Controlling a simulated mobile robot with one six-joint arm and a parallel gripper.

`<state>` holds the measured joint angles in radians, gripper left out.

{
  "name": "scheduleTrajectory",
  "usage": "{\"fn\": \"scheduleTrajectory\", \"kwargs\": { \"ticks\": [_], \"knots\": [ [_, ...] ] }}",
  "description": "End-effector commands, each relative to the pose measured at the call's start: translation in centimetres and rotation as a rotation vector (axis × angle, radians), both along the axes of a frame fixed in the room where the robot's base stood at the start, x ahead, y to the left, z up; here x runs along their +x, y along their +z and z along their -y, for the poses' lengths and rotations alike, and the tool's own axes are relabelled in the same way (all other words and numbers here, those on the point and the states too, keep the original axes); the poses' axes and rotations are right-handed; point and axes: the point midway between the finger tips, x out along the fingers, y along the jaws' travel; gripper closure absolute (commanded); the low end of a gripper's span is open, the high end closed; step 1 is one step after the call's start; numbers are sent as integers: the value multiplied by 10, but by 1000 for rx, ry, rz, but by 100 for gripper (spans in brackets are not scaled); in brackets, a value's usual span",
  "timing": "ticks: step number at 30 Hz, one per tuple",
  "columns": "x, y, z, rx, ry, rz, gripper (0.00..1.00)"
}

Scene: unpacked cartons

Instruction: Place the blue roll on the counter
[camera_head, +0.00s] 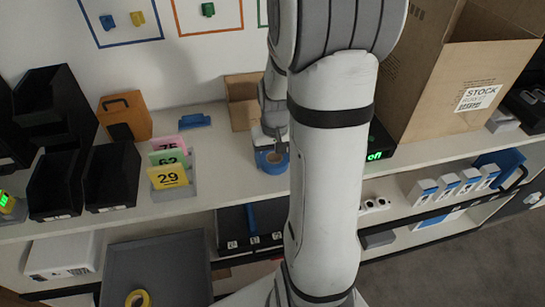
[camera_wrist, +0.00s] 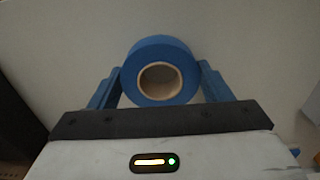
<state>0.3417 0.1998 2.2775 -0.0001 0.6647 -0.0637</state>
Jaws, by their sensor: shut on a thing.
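The blue roll (camera_head: 272,161) is a roll of blue tape with a pale core, at the counter's surface beside my arm. In the wrist view the blue roll (camera_wrist: 160,52) sits between the two blue fingers, which touch its sides. My gripper (camera_wrist: 160,75) is shut on it. In the head view my gripper (camera_head: 270,146) is partly hidden by my own arm. The pale counter (camera_head: 225,165) lies under and around the roll. I cannot tell whether the roll touches it.
Numbered cards (camera_head: 169,163) and black bins (camera_head: 110,178) stand to the left. An orange box (camera_head: 125,114) and a small cardboard box (camera_head: 242,100) are behind. A large carton (camera_head: 440,80) stands right. A grey tray (camera_head: 155,265) with a yellow roll (camera_head: 137,298) is in front, lower.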

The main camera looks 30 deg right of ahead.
Motion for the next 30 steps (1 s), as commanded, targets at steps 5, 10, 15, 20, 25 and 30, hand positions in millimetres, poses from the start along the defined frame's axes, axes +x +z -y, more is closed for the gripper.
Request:
{"fn": "scheduleTrajectory", "kwargs": {
  "ticks": [5,10,15,20,25,30],
  "knots": [
    [0,0,0,0,0,1,52],
    [0,-3,0,0,-1,1,26],
    [0,-3,1,0,-1,1,12],
    [0,-3,1,0,-1,1,6],
    [0,-1,1,0,-2,1,6],
    [1,16,1,-2,-2,6,6]
  ]
}}
